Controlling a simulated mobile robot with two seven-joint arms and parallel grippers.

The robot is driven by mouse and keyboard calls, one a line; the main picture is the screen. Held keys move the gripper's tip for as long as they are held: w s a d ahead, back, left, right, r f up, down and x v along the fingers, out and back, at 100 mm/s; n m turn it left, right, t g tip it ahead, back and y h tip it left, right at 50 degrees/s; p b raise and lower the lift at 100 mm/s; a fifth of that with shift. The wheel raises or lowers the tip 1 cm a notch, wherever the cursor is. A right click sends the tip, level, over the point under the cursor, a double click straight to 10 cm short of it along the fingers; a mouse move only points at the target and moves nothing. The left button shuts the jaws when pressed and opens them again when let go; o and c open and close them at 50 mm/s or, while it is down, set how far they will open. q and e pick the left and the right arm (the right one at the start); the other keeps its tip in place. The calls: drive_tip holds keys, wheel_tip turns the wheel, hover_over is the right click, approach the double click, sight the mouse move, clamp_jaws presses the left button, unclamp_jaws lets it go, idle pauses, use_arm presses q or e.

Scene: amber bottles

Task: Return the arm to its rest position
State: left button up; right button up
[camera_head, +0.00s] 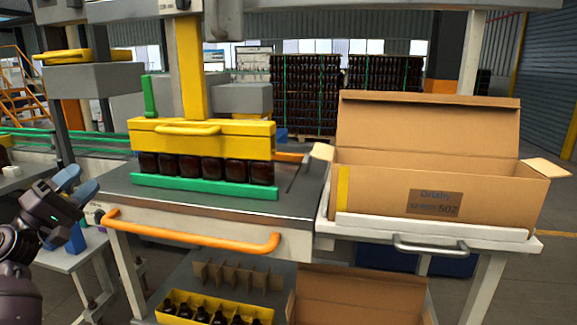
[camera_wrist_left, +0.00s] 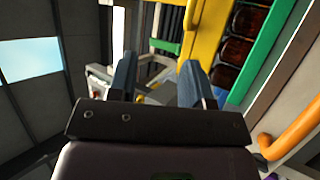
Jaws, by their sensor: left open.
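My left gripper (camera_head: 77,190) is at the left of the head view, open and empty, left of the workbench (camera_head: 222,205). Its two blue-grey fingers stand apart in the left wrist view (camera_wrist_left: 162,80). A row of amber bottles (camera_head: 205,167) stands on the bench under a yellow bar (camera_head: 203,138), behind a green rail (camera_head: 204,187). The bottles, partly hidden, also show in the left wrist view (camera_wrist_left: 240,50). The gripper is apart from them. My right gripper is not in view.
An open cardboard box (camera_head: 440,195) stands on a white stand at the right. An orange handle (camera_head: 195,232) juts from the bench front. A yellow crate of dark bottles (camera_head: 213,310) and another open box (camera_head: 358,297) are below. A small white table (camera_head: 75,250) stands at lower left.

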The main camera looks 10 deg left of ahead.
use_arm(q)
drive_tip(key=w+d+f+m+g+y, duration=0.2)
drive_tip(key=w+d+f+m+y, duration=0.15)
drive_tip(key=f+y, duration=0.45)
drive_tip(key=s+d+f+m+g+y+p, duration=0.1)
drive_tip(key=s+d+f+m+y, duration=0.15)
drive_tip(key=f, duration=0.45)
drive_tip(key=s+d+f+m+g+y+p, duration=0.1)
drive_tip(key=s+d+f, duration=0.3)
drive_tip(key=f, duration=0.3)
drive_tip(key=s+d+f+m+g+p, duration=0.1)
drive_tip(key=s+d+f, duration=0.3)
drive_tip(key=s, duration=0.5)
drive_tip(key=s+d+f+m+g+p, duration=0.1)
drive_tip(key=s+d+f+g, duration=0.2)
drive_tip(key=s+f, duration=0.5)
drive_tip(key=s+d+f+m+g+p, duration=0.1)
drive_tip(key=s+d+f, duration=0.3)
drive_tip(key=s, duration=0.8)
drive_tip(key=shift+d+f+g, duration=0.3)
drive_tip(key=shift+f+g, duration=0.1)
drive_tip(key=shift+f, duration=0.55)
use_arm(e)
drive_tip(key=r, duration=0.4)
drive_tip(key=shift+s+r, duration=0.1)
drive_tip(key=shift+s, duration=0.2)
